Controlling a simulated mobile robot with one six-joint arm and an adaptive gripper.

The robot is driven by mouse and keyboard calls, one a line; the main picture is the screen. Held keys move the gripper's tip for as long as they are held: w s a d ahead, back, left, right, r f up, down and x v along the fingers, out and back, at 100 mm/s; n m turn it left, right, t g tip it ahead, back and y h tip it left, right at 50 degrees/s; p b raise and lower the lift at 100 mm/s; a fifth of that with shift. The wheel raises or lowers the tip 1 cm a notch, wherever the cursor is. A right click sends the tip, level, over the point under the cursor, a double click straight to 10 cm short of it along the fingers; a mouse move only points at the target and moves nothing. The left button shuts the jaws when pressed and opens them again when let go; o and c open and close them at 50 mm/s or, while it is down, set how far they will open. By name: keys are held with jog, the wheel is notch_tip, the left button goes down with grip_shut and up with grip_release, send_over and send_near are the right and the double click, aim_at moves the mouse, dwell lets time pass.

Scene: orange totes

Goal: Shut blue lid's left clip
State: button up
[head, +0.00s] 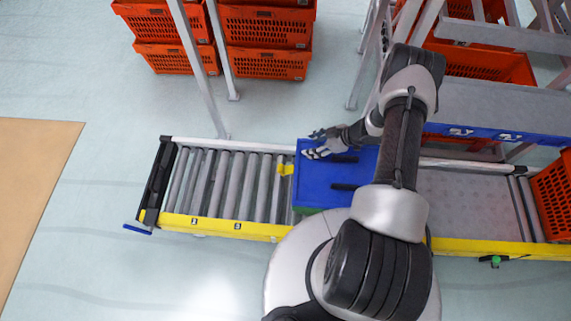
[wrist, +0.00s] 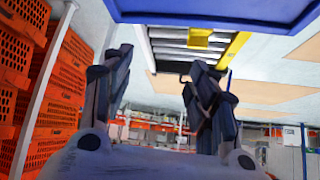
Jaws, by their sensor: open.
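The blue lid (head: 313,184) lies on a box on the roller conveyor, with a strip of green (head: 305,211) showing under its near edge. It has two dark slots. Its yellow left clip (head: 286,169) sticks out from the left edge over the rollers. My gripper (head: 313,144) is over the lid's far left corner, beyond the clip and apart from it. In the wrist view my gripper (wrist: 160,62) has its fingers spread with nothing between them. There the lid (wrist: 220,12) crosses the top and the clip (wrist: 205,40) hangs below its edge. The lid's right side is hidden behind my arm.
The roller conveyor (head: 222,183) is empty left of the lid, with a yellow near rail (head: 215,226). Grey frame posts (head: 203,75) rise beyond it. Orange totes (head: 265,64) are stacked at the back, and another tote (head: 553,190) stands at the right.

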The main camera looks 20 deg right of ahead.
jog(key=s+a+n+g+y, duration=0.1)
jog(key=s+n, duration=0.2)
jog(key=s, duration=0.1)
jog(key=b, duration=0.4)
send_near(282, 168)
jog(key=x, duration=1)
jog(key=shift+w+a+f, duration=0.15)
jog(key=shift+c, duration=0.3)
jog(key=c, duration=1)
